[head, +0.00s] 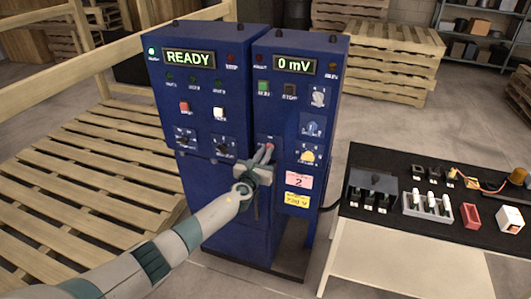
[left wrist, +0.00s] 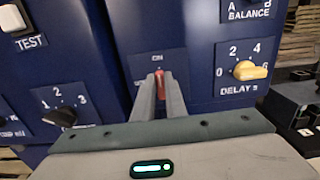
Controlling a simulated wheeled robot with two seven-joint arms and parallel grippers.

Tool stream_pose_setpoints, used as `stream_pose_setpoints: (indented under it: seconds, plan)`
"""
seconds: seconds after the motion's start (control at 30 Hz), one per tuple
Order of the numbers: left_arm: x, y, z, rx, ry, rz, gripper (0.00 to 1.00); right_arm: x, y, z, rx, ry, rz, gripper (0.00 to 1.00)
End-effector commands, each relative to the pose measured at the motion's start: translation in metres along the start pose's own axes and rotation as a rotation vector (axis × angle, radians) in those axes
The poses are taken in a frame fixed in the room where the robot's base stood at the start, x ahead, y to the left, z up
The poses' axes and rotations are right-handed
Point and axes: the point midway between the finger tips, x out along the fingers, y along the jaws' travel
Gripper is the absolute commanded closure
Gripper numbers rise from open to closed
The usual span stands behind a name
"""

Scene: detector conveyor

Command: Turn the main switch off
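The main switch is a small red lever (left wrist: 158,76) on the blue cabinet front, just below a plate marked ON. In the head view its red tip (head: 269,146) shows at my left fingertips. My left gripper (head: 264,154) reaches the cabinet from the front, with its fingers close together. In the left wrist view the fingertips (left wrist: 159,84) stand on either side of the red lever and appear to touch it. The lower part of the lever is hidden between the fingers. My right gripper is not in view.
The blue cabinet (head: 225,90) shows READY and 0 mV. A yellow delay knob (left wrist: 248,70) sits right of the switch, a black selector knob (left wrist: 62,116) to its left. A table (head: 400,245) with small parts stands at right. Wooden pallets (head: 85,190) lie at left.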

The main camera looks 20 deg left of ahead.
Motion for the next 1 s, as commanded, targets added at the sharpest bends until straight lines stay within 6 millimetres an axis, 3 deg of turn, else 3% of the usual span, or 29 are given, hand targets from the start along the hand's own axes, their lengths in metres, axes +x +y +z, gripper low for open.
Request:
stream_pose_setpoints:
  seconds: [0.57, 1.0]
  plan:
    - [0.000, 0.000, -0.002, -0.069, 0.000, -0.001, 1.00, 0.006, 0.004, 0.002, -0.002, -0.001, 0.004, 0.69]
    - [0.000, 0.004, -0.004, -0.388, -0.001, -0.001, 1.00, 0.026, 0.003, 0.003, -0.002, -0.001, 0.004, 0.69]
